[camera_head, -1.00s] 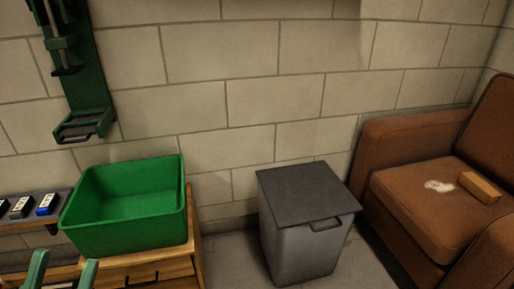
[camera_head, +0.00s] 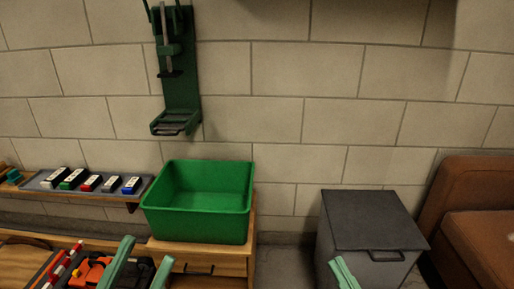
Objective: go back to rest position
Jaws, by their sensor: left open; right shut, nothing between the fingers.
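My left gripper (camera_head: 140,268) shows at the bottom left as two green fingers with a clear gap between them. It is open, with nothing seen between the fingers. My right gripper (camera_head: 343,272) shows at the bottom edge, right of centre, in front of the grey bin. Its green fingers are together and hold nothing. Most of both arms is out of view.
An orange, black and red vehicle-like object (camera_head: 88,270) lies beside my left gripper on a wooden table (camera_head: 18,262). A green box (camera_head: 200,225) stands on a wooden cabinet (camera_head: 232,266). A lidded grey bin (camera_head: 370,222) and brown armchair (camera_head: 480,235) are right.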

